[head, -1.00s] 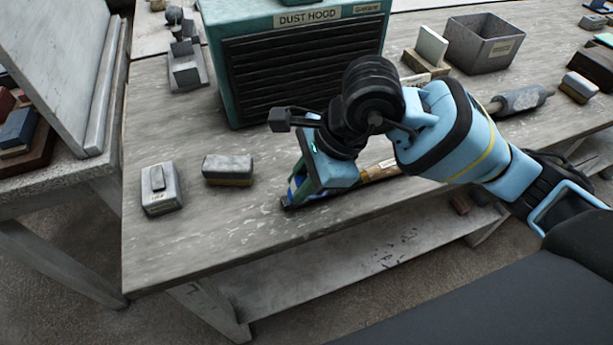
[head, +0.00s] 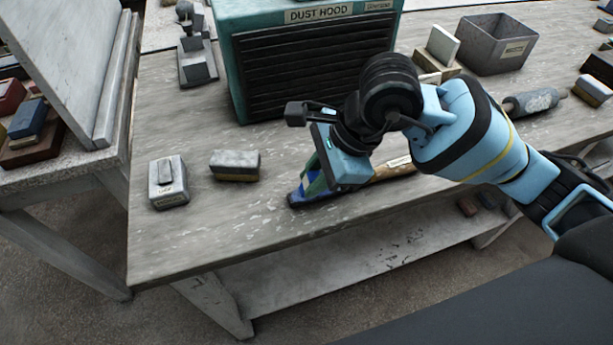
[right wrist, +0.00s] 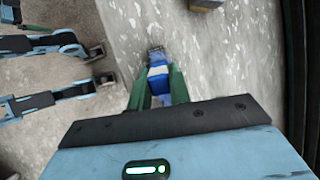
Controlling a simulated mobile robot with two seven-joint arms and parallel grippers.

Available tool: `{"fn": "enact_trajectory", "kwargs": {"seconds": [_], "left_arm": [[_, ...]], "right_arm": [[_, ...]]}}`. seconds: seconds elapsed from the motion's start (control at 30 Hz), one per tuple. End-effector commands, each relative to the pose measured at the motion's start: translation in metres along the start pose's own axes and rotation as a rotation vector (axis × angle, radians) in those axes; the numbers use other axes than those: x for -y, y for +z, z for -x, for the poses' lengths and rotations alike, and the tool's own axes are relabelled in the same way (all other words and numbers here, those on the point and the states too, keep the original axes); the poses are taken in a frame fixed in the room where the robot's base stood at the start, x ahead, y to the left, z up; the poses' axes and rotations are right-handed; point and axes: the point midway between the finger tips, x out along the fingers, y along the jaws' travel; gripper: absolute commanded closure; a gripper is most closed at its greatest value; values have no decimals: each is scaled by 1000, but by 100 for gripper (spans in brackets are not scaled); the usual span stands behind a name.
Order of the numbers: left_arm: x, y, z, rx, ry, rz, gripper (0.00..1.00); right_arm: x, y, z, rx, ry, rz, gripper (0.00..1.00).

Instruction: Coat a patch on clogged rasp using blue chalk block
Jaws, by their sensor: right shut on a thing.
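My right gripper (head: 308,187) is shut on the blue chalk block (right wrist: 158,85), low over the table near its front edge. In the right wrist view the block has a pale band and sits between the green fingers. The clogged rasp lies under the gripper, its wooden handle (head: 392,171) with a pale tag reaching right. Its dark grey end (right wrist: 155,54) shows past the block in the wrist view. Blue shows low at the rasp's left end; I cannot tell block from coating there. The block seems to meet the rasp, but the contact is hidden.
A grey labelled block (head: 168,184) and a grey-topped block (head: 235,165) stand left of the gripper. The dust hood (head: 310,60) stands behind. A grey bin (head: 497,45) and a roller-like tool (head: 530,102) are to the right. The table's front left is clear.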

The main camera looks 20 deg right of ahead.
Motion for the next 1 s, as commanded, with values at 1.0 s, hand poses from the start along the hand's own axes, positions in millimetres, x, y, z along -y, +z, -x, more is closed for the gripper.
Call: {"fn": "enact_trajectory", "kwargs": {"seconds": [1.0], "left_arm": [[0,2,-1,3,0,1,0]], "right_arm": [[2,-17,9,0,1,1,100]]}}
